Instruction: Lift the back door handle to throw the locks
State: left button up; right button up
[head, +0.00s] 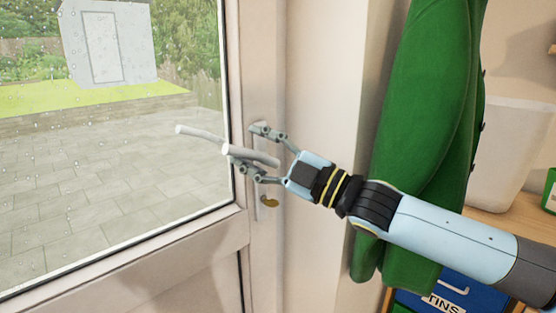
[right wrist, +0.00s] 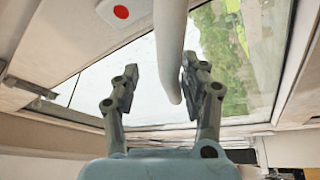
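The back door handle (head: 252,156) is a pale lever on the door's narrow plate (head: 266,219), roughly level and rising slightly toward its left end. A thinner pale bar (head: 200,134) shows farther left against the glass; I cannot tell whether it is the outside lever. My right gripper (head: 246,146) is at the handle, one finger above and one below it. In the right wrist view the handle (right wrist: 169,45) runs between the open fingers (right wrist: 160,75). The right-hand finger is close to it; contact is unclear. The left finger is apart. My left gripper is out of view.
A brass-coloured key or turn (head: 269,202) sits low on the plate. A green coat (head: 425,120) hangs behind my right arm. A blue drawer (head: 475,287) marked TINS and a white container (head: 507,150) are at right. The glass door (head: 100,190) appears shut.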

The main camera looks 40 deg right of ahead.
jog(key=v, duration=1.2)
jog(key=shift+w+a+f, duration=0.1)
jog(key=shift+f, duration=0.1)
